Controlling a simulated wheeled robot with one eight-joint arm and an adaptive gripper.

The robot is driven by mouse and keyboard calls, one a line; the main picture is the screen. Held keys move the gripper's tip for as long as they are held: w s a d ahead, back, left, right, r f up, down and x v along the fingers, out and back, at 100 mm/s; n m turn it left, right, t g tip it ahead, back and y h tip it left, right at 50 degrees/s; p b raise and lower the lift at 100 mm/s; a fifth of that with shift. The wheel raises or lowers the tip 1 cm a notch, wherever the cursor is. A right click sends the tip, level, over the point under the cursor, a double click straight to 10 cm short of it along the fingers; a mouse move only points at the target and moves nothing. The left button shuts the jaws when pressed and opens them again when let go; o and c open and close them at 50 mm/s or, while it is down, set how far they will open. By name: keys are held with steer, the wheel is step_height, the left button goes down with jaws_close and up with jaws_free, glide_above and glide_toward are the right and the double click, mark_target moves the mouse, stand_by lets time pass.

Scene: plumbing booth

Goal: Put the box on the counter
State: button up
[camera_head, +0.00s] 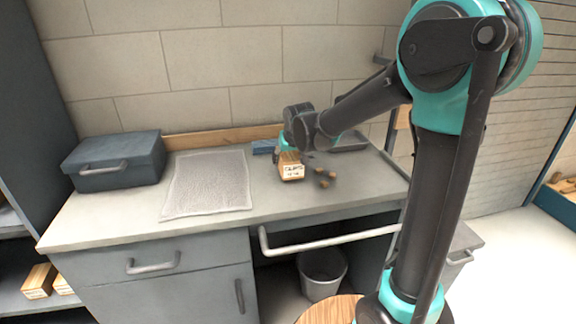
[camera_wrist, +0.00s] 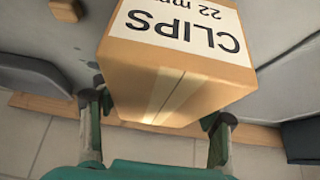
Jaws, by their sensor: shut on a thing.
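A small cardboard box (camera_head: 291,170) with a white label is at the right half of the grey counter (camera_head: 120,221). In the wrist view the box (camera_wrist: 175,85) fills the upper middle, and its label reads "CLIPS 22 mm". My gripper (camera_head: 284,149) is behind and above the box in the head view. In the wrist view my gripper (camera_wrist: 157,110) has one finger on each side of the box, shut on it. The box is at or just above the counter top; I cannot tell whether its underside touches. The far fingertips are partly hidden.
Several small brown pieces (camera_head: 323,179) lie right of the box. A light mat (camera_head: 207,187) and a dark toolbox (camera_head: 115,161) are to the left. A blue item (camera_head: 264,147) and a grey tray (camera_head: 350,142) are at the back. A rail (camera_head: 330,241) runs along the front.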

mark_target(291, 155)
steer(key=shift+f, duration=1.2)
steer(key=o, duration=1.4)
steer(key=shift+f, duration=0.1)
steer(key=v, duration=1.2)
